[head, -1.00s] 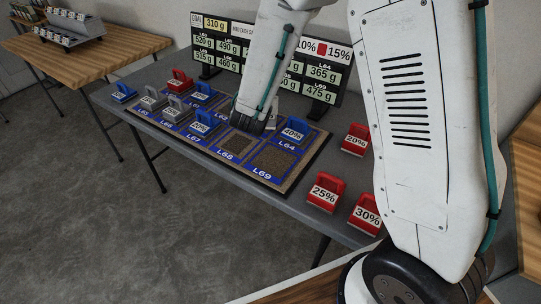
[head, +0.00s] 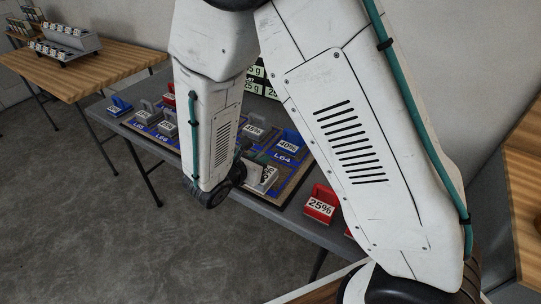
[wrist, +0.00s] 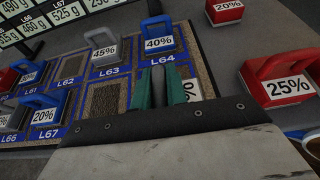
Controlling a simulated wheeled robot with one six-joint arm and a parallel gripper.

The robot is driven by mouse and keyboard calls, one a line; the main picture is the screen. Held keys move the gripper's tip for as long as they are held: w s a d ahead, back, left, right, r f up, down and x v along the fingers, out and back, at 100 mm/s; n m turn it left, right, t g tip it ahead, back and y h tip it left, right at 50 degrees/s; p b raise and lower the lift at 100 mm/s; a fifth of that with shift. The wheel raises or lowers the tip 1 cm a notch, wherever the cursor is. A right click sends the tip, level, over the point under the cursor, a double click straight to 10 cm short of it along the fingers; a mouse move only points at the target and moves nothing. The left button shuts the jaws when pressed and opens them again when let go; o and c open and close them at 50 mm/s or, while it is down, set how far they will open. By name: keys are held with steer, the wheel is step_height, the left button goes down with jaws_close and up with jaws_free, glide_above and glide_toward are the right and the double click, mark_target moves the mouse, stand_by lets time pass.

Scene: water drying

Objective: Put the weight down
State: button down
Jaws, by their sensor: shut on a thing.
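My gripper (wrist: 160,88) has teal fingers shut on a weight (wrist: 192,91), whose white label shows only a "%" sign in the wrist view. The rest of it is hidden behind my fingers and wrist. In the head view the held weight (head: 266,178) looks grey and is over the front right part of the board (head: 299,183), near L69. I cannot tell whether it touches the board. A blue 40% weight (wrist: 158,37) stands at L64, just beyond my fingers. A grey 45% weight (wrist: 104,49) stands at L63.
Red 25% (wrist: 280,82) and 20% (wrist: 226,10) weights stand on the grey table to the right of the board. A blue 20% weight (wrist: 42,113) is at L67. A bare textured cell (wrist: 103,100) lies left of my fingers. The sign (wrist: 40,22) stands behind.

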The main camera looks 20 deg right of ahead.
steer(key=shift+w+a+f+x, duration=0.1)
steer(key=shift+a+f+x, duration=0.05)
steer(key=shift+x, duration=1.3)
steer(key=shift+w+a+f+x, duration=0.1)
steer(key=shift+a+x, duration=0.05)
steer(key=shift+x, duration=1.25)
steer(key=shift+w+a+f+x, duration=0.1)
steer(key=shift+a+f+x, duration=0.05)
steer(key=shift+x, duration=1.3)
steer(key=c, duration=1.4)
jaws_free()
steer(key=shift+f, duration=0.1)
